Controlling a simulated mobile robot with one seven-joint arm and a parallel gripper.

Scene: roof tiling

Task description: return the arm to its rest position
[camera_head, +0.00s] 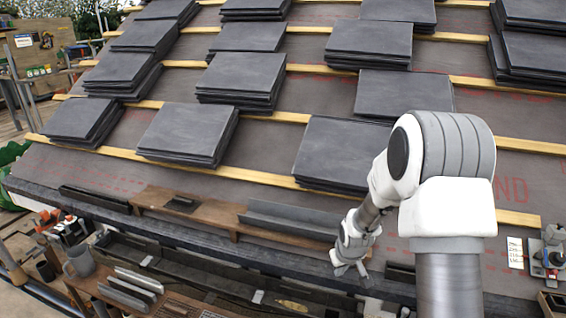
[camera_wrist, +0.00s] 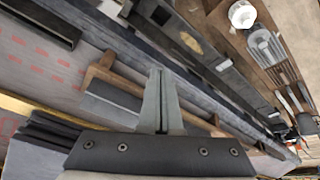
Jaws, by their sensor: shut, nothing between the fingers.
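My arm reaches from the lower right of the head view over the eaves of the roof. My gripper (camera_head: 364,276) points down beside the lower roof edge and gutter. In the wrist view my gripper (camera_wrist: 161,88) has its two fingers together, with nothing between them. The fingers stand over the wooden ledge (camera_wrist: 97,76) and a grey strip lying along it. I cannot tell from these views how far the fingertips are above that surface.
Stacks of dark slates (camera_head: 240,78) lie on wooden battens (camera_head: 225,174) across the roof. A workbench (camera_head: 160,298) with a mug (camera_head: 79,262) and metal strips stands below the gutter. A red-and-grey tool (camera_head: 66,229) is at left. Bare underlay (camera_head: 270,148) shows between stacks.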

